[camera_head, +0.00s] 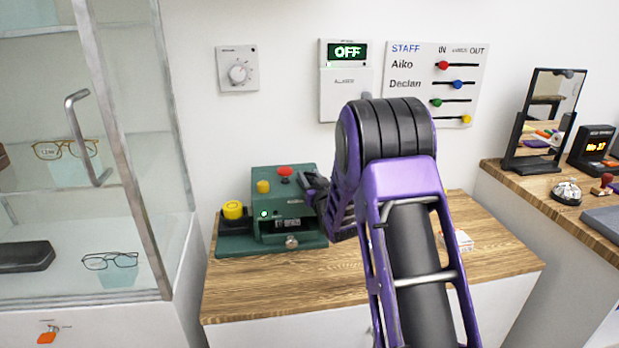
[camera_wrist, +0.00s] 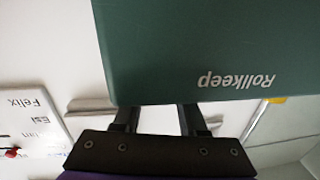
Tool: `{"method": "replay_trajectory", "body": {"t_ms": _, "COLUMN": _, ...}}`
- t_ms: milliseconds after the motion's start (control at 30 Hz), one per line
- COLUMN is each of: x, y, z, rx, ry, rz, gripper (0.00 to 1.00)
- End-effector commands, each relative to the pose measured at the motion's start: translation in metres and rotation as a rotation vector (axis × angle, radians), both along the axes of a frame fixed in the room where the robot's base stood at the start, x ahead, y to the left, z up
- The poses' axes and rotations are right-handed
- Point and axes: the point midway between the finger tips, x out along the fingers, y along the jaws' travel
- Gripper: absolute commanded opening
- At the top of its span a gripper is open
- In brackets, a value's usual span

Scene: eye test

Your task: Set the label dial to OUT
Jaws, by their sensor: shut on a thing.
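A green machine (camera_head: 270,239) stands on the wooden counter, with a small dark window (camera_head: 289,224) whose text I cannot read and a silver knob (camera_head: 292,242) below it. No dial marked OUT can be read on it. My gripper (camera_head: 311,185) is at the machine's upper right side. In the wrist view a green casing lettered "Rollkeep" (camera_wrist: 236,80), upside down, covers the fingertips. My gripper's fingers (camera_wrist: 158,117) stand apart and reach behind that casing. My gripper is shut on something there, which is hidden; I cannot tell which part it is.
The machine also has a red button (camera_head: 285,170), yellow knobs (camera_head: 233,209) and a green light. A glass cabinet (camera_head: 150,150) stands close on the left. A wall dial (camera_head: 238,72), an OFF display (camera_head: 347,51) and a staff board (camera_head: 425,85) are behind. The counter front is clear.

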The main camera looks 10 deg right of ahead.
Motion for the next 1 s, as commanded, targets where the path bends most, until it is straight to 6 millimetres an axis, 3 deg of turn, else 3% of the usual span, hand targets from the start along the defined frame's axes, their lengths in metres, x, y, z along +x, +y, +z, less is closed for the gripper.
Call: {"method": "replay_trajectory", "body": {"t_ms": 1000, "x": 0.0012, "y": -0.0023, "z": -0.0002, "rx": 0.001, "ry": 0.001, "rz": 0.832, "gripper": 0.00}}
